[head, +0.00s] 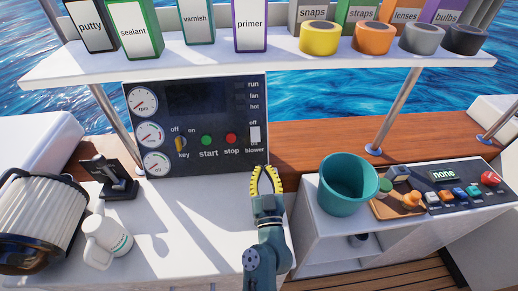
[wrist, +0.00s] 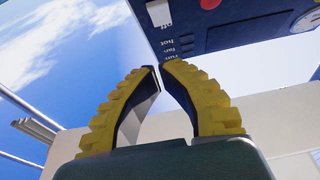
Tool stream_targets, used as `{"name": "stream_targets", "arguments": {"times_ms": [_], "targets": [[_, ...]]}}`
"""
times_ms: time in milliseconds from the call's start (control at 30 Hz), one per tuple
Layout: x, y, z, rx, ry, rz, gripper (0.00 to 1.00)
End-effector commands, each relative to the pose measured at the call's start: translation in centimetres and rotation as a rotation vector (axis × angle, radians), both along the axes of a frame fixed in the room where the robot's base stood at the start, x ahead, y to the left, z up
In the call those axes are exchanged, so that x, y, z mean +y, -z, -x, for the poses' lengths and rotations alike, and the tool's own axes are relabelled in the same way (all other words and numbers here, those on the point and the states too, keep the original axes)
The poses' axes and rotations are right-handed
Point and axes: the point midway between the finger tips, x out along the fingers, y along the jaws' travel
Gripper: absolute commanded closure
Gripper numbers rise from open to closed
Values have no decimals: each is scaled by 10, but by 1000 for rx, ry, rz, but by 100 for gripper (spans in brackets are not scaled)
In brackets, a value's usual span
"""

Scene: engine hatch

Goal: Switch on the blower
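The dark engine panel (head: 200,105) stands upright behind the white counter. The blower switch (head: 255,134) is a white rocker at its lower right, between an "off" label above and "blower" below. I cannot tell which way it is set. The run, fan and hot lamps beside the labels look unlit. My gripper (head: 265,170) points at the panel from just below and right of the switch, apart from it. In the wrist view the switch (wrist: 158,12) is at the top edge, beyond the fingertips (wrist: 158,67). The yellow-padded fingers meet at their tips, with nothing between them.
Left of the switch are the red stop button (head: 231,139), green start button (head: 206,140) and key (head: 181,143). A shelf (head: 270,62) with boxes and tape rolls overhangs the panel.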

Motion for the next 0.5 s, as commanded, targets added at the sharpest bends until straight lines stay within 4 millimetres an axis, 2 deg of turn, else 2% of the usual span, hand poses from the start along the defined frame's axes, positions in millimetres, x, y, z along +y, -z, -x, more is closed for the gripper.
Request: {"name": "stream_targets", "arguments": {"times_ms": [100,400,433,500], "targets": [[3,-7,-26,-4,-1,-1,100],[8,-17,-84,-2,-2,0,100],[8,-6,-88,1,-2,0,100],[9,1,-97,0,-2,-2,100]]}}
